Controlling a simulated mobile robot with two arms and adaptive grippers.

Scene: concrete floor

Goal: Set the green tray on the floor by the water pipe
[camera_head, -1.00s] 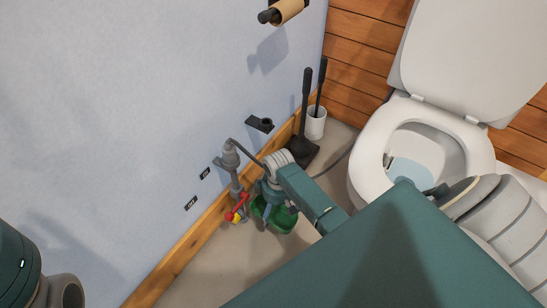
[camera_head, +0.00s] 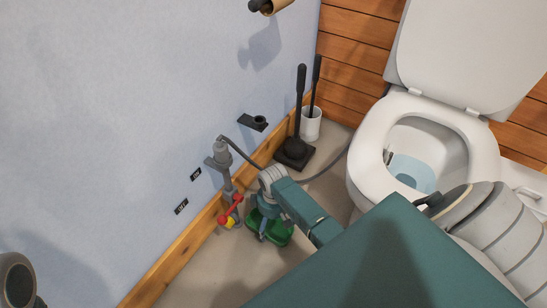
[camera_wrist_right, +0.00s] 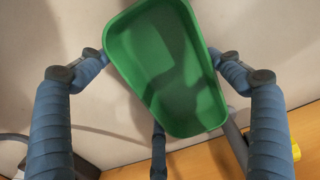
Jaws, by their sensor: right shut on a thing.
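The green tray (camera_head: 277,235) is in my right gripper (camera_head: 263,216), low over the floor beside the wall; the gripper partly hides it. The right wrist view shows the tray (camera_wrist_right: 165,65) from above, empty, with blue fingers (camera_wrist_right: 160,58) against its left and right sides. I cannot tell whether its underside touches the floor. The grey water pipe (camera_head: 226,178) runs down the wall just left of the gripper, with a red valve handle (camera_head: 231,210) and a yellow part low down. Only a piece of my left arm shows at the lower left; its gripper is out of view.
A plunger (camera_head: 294,150) and a toilet brush in a white holder (camera_head: 311,126) stand near the corner. The toilet (camera_head: 430,150) is on the right. A wooden skirting board (camera_head: 180,255) runs along the wall. Bare floor (camera_head: 215,272) lies in front.

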